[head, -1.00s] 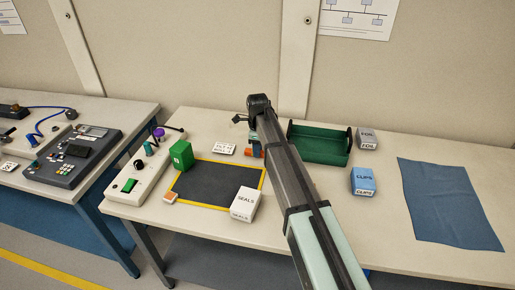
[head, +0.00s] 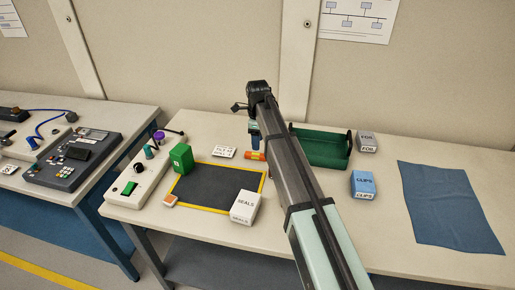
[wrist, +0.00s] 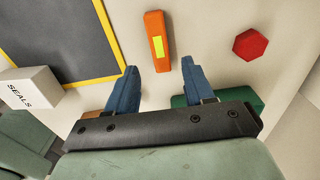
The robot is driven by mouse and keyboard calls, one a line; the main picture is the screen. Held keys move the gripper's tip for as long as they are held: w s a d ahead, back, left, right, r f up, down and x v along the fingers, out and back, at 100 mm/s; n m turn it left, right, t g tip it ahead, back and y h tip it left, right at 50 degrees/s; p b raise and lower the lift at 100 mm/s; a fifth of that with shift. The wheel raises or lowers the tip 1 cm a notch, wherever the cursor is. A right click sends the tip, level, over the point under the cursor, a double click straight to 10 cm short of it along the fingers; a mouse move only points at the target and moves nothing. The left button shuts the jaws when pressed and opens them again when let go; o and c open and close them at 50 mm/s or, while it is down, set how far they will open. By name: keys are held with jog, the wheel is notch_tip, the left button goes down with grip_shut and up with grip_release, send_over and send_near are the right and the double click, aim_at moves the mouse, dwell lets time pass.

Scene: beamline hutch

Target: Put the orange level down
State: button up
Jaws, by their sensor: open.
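The orange level (wrist: 157,48), a short bar with a yellow window, lies on the bench top beyond my fingertips in the wrist view. In the head view the orange level (head: 254,156) shows beside my arm, between the dark mat and the green tray, its right end hidden by the arm. My gripper (wrist: 162,72) is open, its two blue fingers wide apart with nothing between them. In the head view my gripper (head: 254,138) is just above and behind the level, mostly hidden by the arm.
A yellow-edged dark mat (head: 215,205) lies left, with a green box (head: 181,158) and a white SEALS box (head: 245,206) at its edges. A green tray (head: 322,160) stands right. A red hexagonal piece (wrist: 250,44) lies near the level. Clear bench lies before the blue cloth (head: 450,205).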

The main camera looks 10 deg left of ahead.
aim_at(258, 154)
notch_tip(258, 154, up, 6)
dwell(0.4)
